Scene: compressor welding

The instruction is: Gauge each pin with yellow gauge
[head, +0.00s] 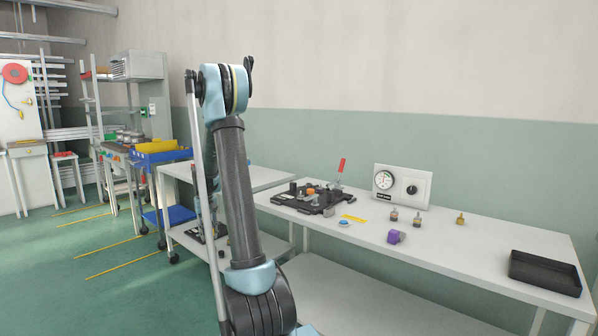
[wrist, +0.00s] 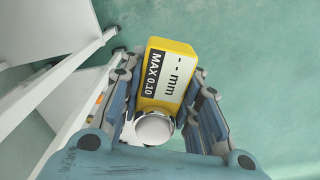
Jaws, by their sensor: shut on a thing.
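In the wrist view my gripper (wrist: 163,88) is shut on a yellow gauge (wrist: 165,52), with a finger on each side of it. The gauge's label reads "-- mm" and "MAX 0.10", and a round pale metal end (wrist: 154,129) shows at its near side. In the head view the gripper and gauge are hidden behind my arm. Three small pin-like pieces stand apart on the long white table: two brownish ones (head: 394,214) (head: 417,219) and a golden one (head: 460,219). I cannot tell for certain that these are the pins.
On the table (head: 480,244) are a black fixture (head: 322,203) with a red-handled lever (head: 342,166), a dial panel (head: 402,186), a purple block (head: 396,237), a yellow strip (head: 353,218), a round button (head: 344,222) and a black tray (head: 545,272). Below the gauge is green floor.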

